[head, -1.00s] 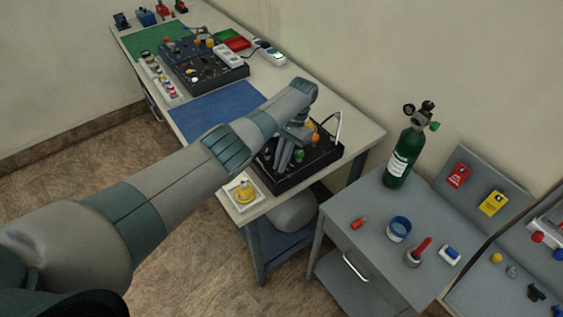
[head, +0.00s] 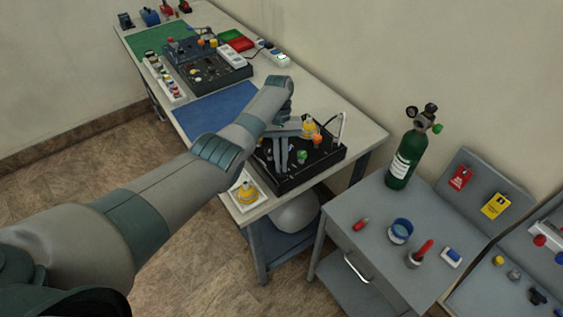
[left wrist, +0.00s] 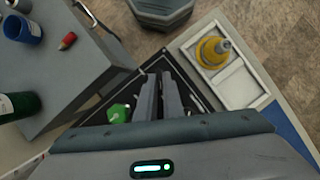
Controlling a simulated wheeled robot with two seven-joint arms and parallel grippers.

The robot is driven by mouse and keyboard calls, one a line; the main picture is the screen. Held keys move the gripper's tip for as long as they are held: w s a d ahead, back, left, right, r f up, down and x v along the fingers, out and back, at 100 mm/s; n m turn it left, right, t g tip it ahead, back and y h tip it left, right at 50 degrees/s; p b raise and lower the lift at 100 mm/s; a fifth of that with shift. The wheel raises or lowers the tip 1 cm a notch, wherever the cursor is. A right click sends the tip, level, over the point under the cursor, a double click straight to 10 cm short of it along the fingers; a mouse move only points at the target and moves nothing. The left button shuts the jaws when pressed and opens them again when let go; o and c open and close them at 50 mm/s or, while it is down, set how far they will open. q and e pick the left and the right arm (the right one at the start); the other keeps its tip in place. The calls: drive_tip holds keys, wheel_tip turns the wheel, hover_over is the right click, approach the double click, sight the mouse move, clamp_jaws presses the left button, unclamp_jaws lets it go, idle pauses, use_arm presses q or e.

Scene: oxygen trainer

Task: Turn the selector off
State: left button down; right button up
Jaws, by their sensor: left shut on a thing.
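The black trainer panel (head: 293,184) lies on the near end of the long bench, with several knobs on it. My left gripper (head: 281,166) points down onto its left part, fingers close together. It is shut on a small control there, apparently the selector, which the fingers hide; its setting cannot be read. In the left wrist view the fingers (left wrist: 161,92) reach down to the panel (left wrist: 118,78). A green knob (head: 302,157) is just right of the fingers and also shows in the left wrist view (left wrist: 118,113). An orange knob (head: 316,138) is behind it. My right gripper is not in view.
A yellow fitting (head: 246,191) sits in a white tray (left wrist: 245,88) beside the panel. A yellow-topped part (head: 309,126) and a thin upright post stand at the panel's back. A green cylinder (head: 402,160) stands on the grey cabinet (head: 345,205). The blue mat (head: 215,110) is clear.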

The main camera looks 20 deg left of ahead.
use_arm(q)
drive_tip(key=shift+w+r, duration=0.1)
idle(0.4)
drive_tip(key=c, duration=1.9)
unclamp_jaws()
drive_tip(key=shift+w+a+r, duration=0.1)
drive_tip(key=shift+w+r, duration=0.05)
drive_tip(key=shift+r, duration=0.2)
drive_tip(key=b+v, duration=0.2)
drive_tip(key=v, duration=1.4)
drive_tip(key=shift+a+r, duration=0.15)
drive_tip(key=shift+r, duration=0.1)
